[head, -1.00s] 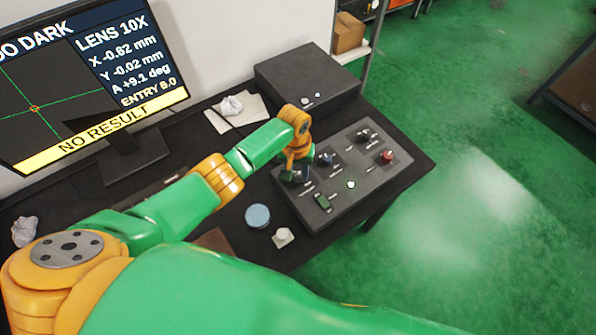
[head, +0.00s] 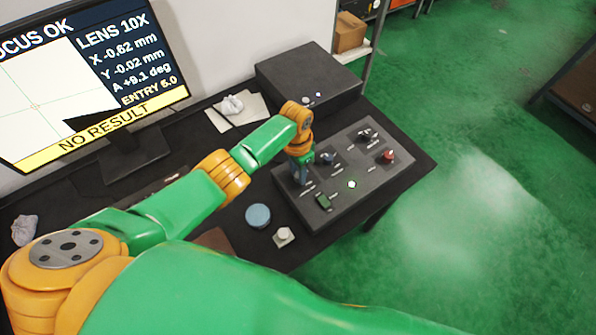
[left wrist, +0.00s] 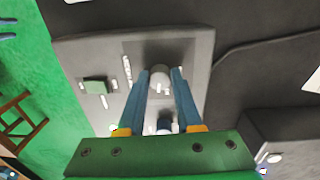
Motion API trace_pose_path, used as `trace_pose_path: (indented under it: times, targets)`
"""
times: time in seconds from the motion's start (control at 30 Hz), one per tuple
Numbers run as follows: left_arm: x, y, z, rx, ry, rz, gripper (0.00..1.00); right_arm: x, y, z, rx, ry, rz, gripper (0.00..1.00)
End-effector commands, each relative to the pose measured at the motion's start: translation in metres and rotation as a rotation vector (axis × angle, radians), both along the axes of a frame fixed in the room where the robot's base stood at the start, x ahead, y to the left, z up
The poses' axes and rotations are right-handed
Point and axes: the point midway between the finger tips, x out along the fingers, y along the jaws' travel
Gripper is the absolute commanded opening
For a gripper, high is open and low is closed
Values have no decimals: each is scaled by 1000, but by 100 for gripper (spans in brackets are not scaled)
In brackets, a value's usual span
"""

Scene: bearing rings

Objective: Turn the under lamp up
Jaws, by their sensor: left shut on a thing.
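My left gripper (head: 301,176) is over the near left part of the grey control panel (head: 338,206). In the left wrist view its two blue fingers (left wrist: 161,80) are shut on a pale round knob (left wrist: 159,77), one on each side. In the head view the gripper hides that knob; its label is too small to read. The monitor (head: 120,125) shows a mostly white picture, "OCUS OK" at its cut-off top edge, and "NO RESULT" on a yellow bar. My right gripper is not in view.
The panel also carries a blue knob (head: 327,158), a red knob (head: 388,156), a green switch (head: 323,202) and a lit button (head: 351,184). A black box (head: 308,82) stands behind. A blue round tin (head: 257,216) and a small white-topped piece (head: 283,235) lie left of the panel.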

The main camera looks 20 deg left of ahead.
Motion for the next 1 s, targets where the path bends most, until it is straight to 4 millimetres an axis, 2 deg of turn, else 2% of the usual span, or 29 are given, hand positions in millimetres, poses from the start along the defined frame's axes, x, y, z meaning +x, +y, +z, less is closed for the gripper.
trace_pose_path:
  times: [0.27,0.7,0.73,0.83,1.0]
  targets:
    - [-1,0,-1,-1,3,-63,0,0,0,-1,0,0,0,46]
    - [-1,0,-1,-1,2,-71,0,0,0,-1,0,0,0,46]
    - [-1,0,-1,-1,2,-71,36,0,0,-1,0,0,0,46]
    - [-1,0,-1,-1,2,-71,63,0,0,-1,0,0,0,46]
    - [0,0,0,0,1,-71,64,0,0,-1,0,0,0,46]
